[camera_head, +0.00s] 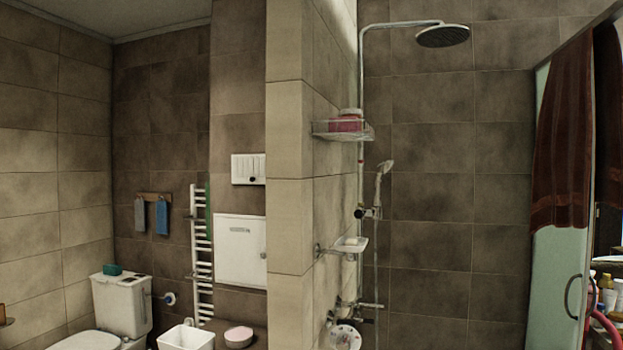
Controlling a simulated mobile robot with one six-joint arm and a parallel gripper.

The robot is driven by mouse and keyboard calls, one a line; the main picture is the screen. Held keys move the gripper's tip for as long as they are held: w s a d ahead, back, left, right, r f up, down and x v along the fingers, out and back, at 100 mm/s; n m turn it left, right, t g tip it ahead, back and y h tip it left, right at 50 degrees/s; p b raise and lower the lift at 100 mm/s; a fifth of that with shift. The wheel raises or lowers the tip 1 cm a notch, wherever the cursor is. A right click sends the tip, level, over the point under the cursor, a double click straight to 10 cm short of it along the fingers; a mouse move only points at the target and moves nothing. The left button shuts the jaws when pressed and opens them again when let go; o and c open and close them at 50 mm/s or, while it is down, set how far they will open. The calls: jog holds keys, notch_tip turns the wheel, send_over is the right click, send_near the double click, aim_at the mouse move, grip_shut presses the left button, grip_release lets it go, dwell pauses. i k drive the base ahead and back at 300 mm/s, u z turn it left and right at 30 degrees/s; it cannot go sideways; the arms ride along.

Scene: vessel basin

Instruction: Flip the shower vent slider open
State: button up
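A small white rectangular wall plate (243,168) with vertical lines sits on the brown tiled wall, left of the light tiled partition. It looks like the vent, but I cannot tell for sure. A small dark knob (251,180) shows at its lower edge, right of the middle; it may be the slider. Whether the vent is open or shut cannot be told at this size. The plate's right edge lies close to the partition's edge. My gripper is not in view.
The tiled partition (285,190) juts forward beside the plate. A white wall cabinet (241,250) is below it, with a towel rail (200,255) to the left. A shelf (343,131) juts into the shower.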

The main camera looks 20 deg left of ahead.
aim_at(252, 180)
jog(key=u, duration=0.45)
jog(key=k, duration=1.35)
jog(key=u, duration=1.1)
jog(key=i, duration=1.15)
jog(key=u, duration=0.3)
jog(key=i, duration=1.65)
jog(key=z, duration=1.15)
jog(key=i, duration=1)
jog(key=z, duration=0.6)
jog(key=k, duration=0.8)
jog(key=z, duration=0.15)
